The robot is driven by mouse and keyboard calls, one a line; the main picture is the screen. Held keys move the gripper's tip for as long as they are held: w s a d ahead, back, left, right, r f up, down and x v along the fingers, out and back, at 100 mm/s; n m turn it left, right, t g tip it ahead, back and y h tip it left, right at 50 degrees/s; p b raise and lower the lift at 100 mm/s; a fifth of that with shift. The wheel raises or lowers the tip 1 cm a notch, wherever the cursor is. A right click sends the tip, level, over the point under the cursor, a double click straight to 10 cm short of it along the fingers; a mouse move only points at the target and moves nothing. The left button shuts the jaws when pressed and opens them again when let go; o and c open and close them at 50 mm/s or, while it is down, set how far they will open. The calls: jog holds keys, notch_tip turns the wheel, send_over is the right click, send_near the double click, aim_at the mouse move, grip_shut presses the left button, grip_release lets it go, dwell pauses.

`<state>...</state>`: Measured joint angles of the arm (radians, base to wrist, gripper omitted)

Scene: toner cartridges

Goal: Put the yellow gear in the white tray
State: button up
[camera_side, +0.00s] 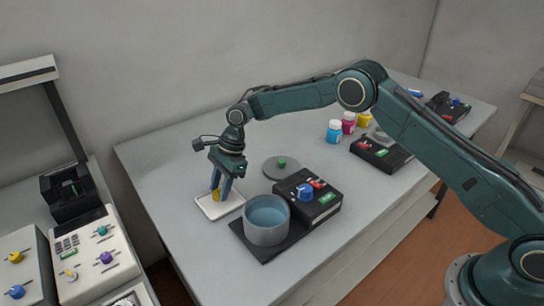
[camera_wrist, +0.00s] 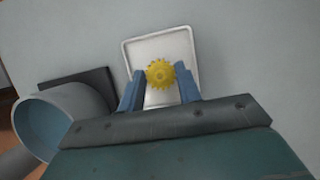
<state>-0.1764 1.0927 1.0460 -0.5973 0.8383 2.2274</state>
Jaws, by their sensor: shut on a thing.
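The yellow gear (camera_wrist: 160,74) is between the blue fingers of my gripper (camera_wrist: 160,88) in the wrist view. In the side view my gripper (camera_side: 221,188) points down with the yellow gear (camera_side: 216,195) at its fingertips, partly hidden by a finger. The white tray (camera_wrist: 134,46) lies on the table beneath the gear. In the side view the white tray (camera_side: 204,208) is directly under my gripper. The gear overlaps the tray in both views. I cannot tell whether it touches the tray floor.
A grey pot with blue inside (camera_side: 267,219) stands on a black device (camera_side: 308,198) right of the tray. A grey disc with a green knob (camera_side: 281,165) lies behind. Blue, magenta and yellow bottles (camera_side: 348,122) stand farther back. The table left of the tray is clear.

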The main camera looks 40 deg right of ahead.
jog(key=shift+f, duration=0.6)
dwell(1.7)
jog(key=o, duration=1)
jog(key=shift+r, duration=0.15)
jog(key=shift+r, duration=2)
jog(key=shift+r, duration=0.1)
